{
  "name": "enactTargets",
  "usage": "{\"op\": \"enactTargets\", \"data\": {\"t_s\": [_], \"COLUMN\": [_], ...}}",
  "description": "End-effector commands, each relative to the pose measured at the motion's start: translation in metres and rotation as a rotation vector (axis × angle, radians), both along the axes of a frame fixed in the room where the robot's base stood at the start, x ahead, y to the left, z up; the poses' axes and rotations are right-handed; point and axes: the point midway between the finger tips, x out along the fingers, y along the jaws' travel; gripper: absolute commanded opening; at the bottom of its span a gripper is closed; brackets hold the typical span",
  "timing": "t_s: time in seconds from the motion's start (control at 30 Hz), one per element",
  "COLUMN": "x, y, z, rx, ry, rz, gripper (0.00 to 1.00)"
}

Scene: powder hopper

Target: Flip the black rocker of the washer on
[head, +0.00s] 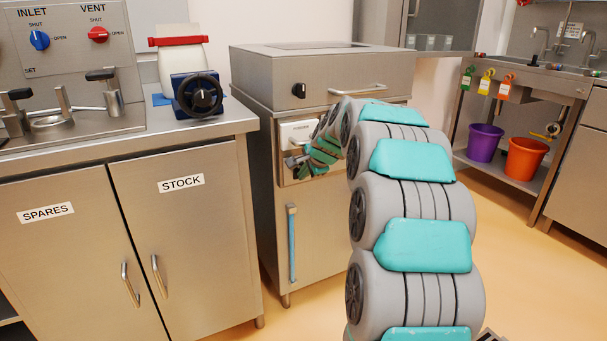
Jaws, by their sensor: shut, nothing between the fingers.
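The washer (262,158) is the steel cabinet in the middle of the head view, with a black knob (299,90) and a bar handle (357,89) on its upper front. A pale labelled plate (301,127) sits on a panel below the knob. I cannot make out the black rocker clearly; it is too small or hidden by my arm. My arm reaches from the lower right to this panel. My gripper (294,166) is at the panel's lower part, just below the plate. It is shut and empty; I cannot tell whether it touches the panel.
A steel cupboard marked SPARES and STOCK (181,183) stands at left, bearing a red-lidded white jar (182,66) and a black handwheel (199,95). A blue vertical handle (292,243) is on the washer's lower door. Purple (485,142) and orange (525,158) buckets stand at right.

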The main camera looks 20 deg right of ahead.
Motion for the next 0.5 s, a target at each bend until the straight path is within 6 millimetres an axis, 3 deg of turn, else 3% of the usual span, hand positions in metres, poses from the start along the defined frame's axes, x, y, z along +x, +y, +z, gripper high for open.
{"op": "enactTargets", "data": {"t_s": [0.5], "x": [0.000], "y": [0.000], "z": [0.016], "rx": [0.000], "ry": [-0.001], "rz": [0.000], "gripper": [0.00]}}
